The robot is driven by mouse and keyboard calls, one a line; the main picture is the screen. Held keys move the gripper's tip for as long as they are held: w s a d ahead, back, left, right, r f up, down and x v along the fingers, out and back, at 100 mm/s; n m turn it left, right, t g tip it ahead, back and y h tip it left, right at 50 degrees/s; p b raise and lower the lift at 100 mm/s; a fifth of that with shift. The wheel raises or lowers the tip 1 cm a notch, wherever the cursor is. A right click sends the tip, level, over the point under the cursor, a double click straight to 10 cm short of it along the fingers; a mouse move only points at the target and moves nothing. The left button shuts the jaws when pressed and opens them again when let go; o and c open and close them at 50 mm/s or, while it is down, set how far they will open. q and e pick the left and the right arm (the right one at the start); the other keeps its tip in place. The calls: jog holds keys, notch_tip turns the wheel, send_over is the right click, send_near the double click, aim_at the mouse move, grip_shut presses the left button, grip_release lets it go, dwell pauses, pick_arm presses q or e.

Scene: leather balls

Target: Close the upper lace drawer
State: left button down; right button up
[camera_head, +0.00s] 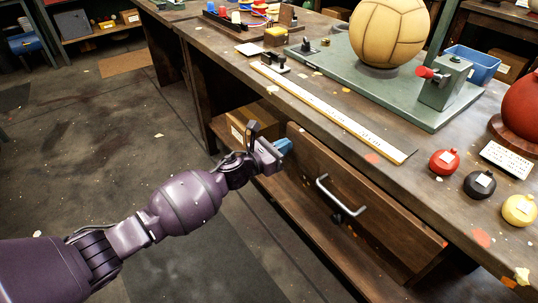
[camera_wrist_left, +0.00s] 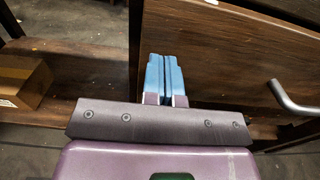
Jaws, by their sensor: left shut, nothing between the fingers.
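The wooden drawer front (camera_head: 385,212) with a bent metal handle (camera_head: 322,184) sits under the bench top. I cannot clearly tell how far it stands out. In the left wrist view the drawer front (camera_wrist_left: 235,60) fills the right side, with its handle (camera_wrist_left: 290,102) at the right edge. My left gripper (camera_head: 285,147) is shut and empty, its blue fingertips beside the left end of the drawer front, left of the handle. The shut fingers also show in the wrist view (camera_wrist_left: 164,75). I cannot tell whether they touch the wood. My right gripper is out of view.
A cardboard box (camera_head: 243,123) sits on the shelf left of the drawer. The bench top (camera_head: 375,140) above carries a ruler (camera_head: 325,108), a green plate (camera_head: 400,95) with a leather ball (camera_head: 388,32), and small red, black and yellow balls. The floor to the left is open.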

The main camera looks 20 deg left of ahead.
pick_arm(q)
jog(key=x, duration=0.3)
jog(key=shift+f, duration=0.1)
jog(key=shift+w+r+b, duration=0.1)
jog(key=shift+r+b, duration=0.2)
jog(key=shift+r, duration=0.15)
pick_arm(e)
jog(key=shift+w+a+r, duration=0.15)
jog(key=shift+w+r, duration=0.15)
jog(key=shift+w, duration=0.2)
